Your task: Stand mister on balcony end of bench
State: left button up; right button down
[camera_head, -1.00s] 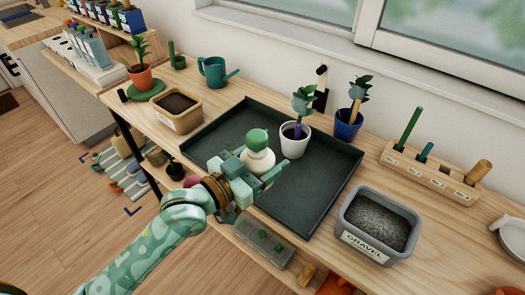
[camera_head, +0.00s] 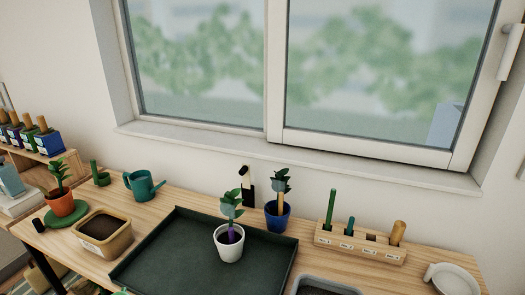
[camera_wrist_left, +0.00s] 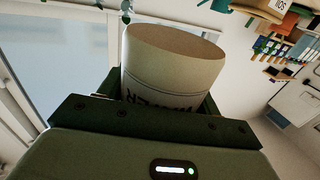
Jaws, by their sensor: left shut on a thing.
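The mister (camera_wrist_left: 172,60) is a pale cream, round-bodied thing with dark lettering, partly readable, in the left wrist view. My left gripper (camera_wrist_left: 158,98) is shut on it, with a dark green finger on each side. The mister's far end is hidden. The head view does not show the mister; only a sliver of green shows at its bottom edge. The wooden bench (camera_head: 190,197) runs along under the window. Which end is the balcony end, I cannot tell. My right gripper is not in view.
A dark tray (camera_head: 150,262) holds a white potted plant (camera_head: 229,246). Behind stand a blue pot (camera_head: 278,217) and a teal watering can (camera_head: 141,186). A tan tub (camera_head: 103,234) is left; a tool rack (camera_head: 345,243), gravel tub (camera_head: 320,288) and white dish (camera_head: 455,280) are right.

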pick_arm(q)
jog(key=shift+s+f, duration=0.15)
jog(key=shift+f, duration=0.2)
jog(key=shift+w+d+r+m+h, duration=0.15)
jog(key=shift+w+r, duration=0.1)
jog(key=shift+r, duration=0.15)
jog(key=shift+w+d+r+m+h, duration=0.15)
jog(key=shift+w+r+h, duration=0.1)
jog(key=shift+r, duration=0.15)
jog(key=shift+w+d+r+h, duration=0.15)
jog(key=shift+w+r, duration=0.1)
jog(key=shift+r, duration=0.15)
jog(key=w+d+f+m+g+h, duration=0.2)
jog(key=d+m+h, duration=0.3)
jog(key=d+h, duration=0.3)
jog(key=shift+w+d, duration=0.45)
jog(key=shift+d, duration=0.05)
